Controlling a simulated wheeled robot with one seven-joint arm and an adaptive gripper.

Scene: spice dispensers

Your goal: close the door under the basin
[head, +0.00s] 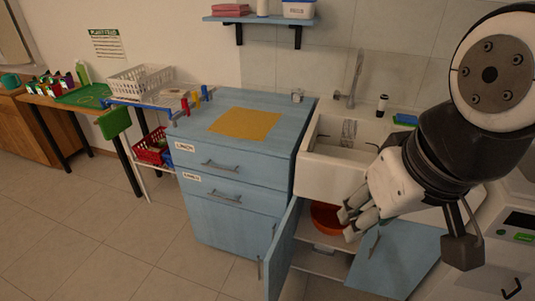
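An orange bowl (325,216) sits inside on a shelf. My gripper (347,224) is in front of the opening, right of the open door and apart from it. Its fingers look parted and empty.
Blue drawers (224,185) with an orange mat (245,123) on top stand left of the basin. A tap (352,85) rises behind it. A white appliance (510,265) is at the right edge. The tiled floor (130,240) at left is clear.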

